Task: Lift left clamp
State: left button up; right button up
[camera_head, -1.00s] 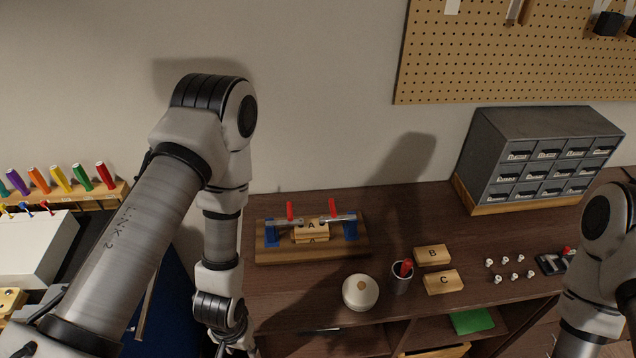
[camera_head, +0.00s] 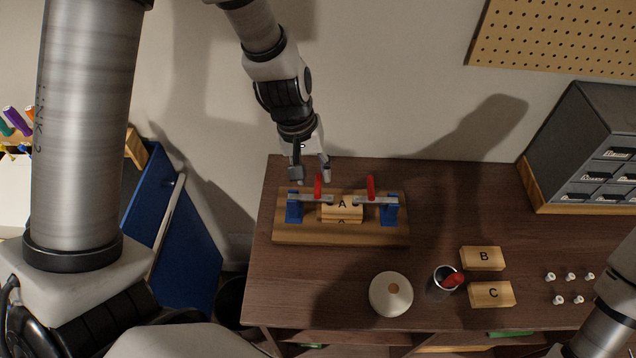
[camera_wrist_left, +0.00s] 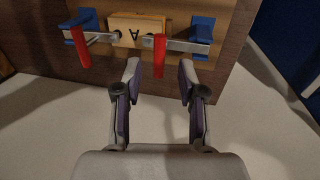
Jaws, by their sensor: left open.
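The left clamp has a blue base (camera_head: 294,209), a metal bar and an upright red handle (camera_head: 319,186). In the left wrist view its red handle (camera_wrist_left: 159,58) stands in line with the gap between my fingertips. My left gripper (camera_head: 311,174) is open and empty, just behind and above this handle; I cannot tell whether it touches. The right clamp (camera_head: 388,209) also has its red handle upright. Both bars reach over wooden block A (camera_head: 342,204), which sits on a wooden board (camera_head: 340,236). My right gripper is out of view.
A round cream pot (camera_head: 391,295), a cup (camera_head: 441,281) with a red-handled item, block B (camera_head: 482,257) and block C (camera_head: 491,294) stand on the dark table (camera_head: 270,285). White pegs and a grey drawer cabinet (camera_head: 580,130) are at right. The wall is behind.

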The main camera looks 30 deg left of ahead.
aim_at(317, 187)
pick_arm(q)
jog(key=f+b, duration=0.1)
jog(key=f, duration=0.1)
jog(key=d+f, duration=0.1)
jog(key=f, duration=0.1)
jog(key=shift+f+b, duration=0.35)
jog(key=shift+f, duration=0.05)
jog(key=shift+w+f, duration=0.35)
jog(key=shift+s+r, duration=0.2)
jog(key=shift+s, duration=0.1)
jog(key=shift+c, duration=0.9)
grip_shut()
